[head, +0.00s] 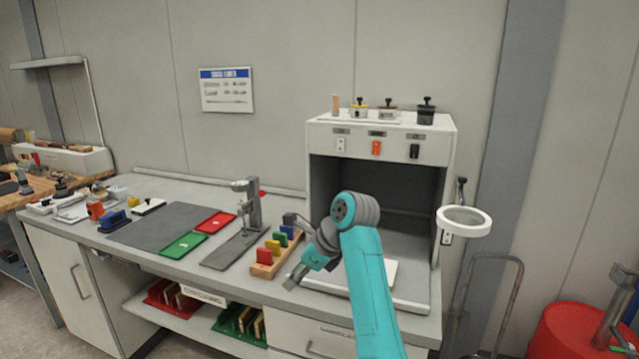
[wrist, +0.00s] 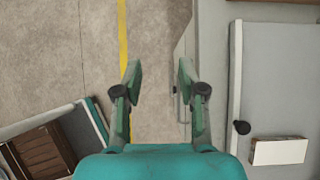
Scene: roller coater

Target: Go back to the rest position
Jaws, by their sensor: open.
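My gripper (wrist: 158,75) is open and empty in the wrist view. Its two green fingers stand apart, with the floor and the side of the bench beneath them. In the head view my teal arm reaches up in front of the white open-fronted cabinet and bends down to the left. My gripper (head: 292,280) hangs there near the bench's front edge, small and partly hard to make out. It is close to the wooden block rack (head: 263,269) with red, yellow, green and blue blocks, on its right side. I cannot tell its exact height above the bench.
The white cabinet (head: 448,150) stands on the bench right of centre. A grey stand (head: 252,210), green tray (head: 184,245), red tray (head: 216,222) and grey mat (head: 150,232) lie left. A white ring (head: 478,229) sticks out right. A red bin (head: 560,335) stands on the floor.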

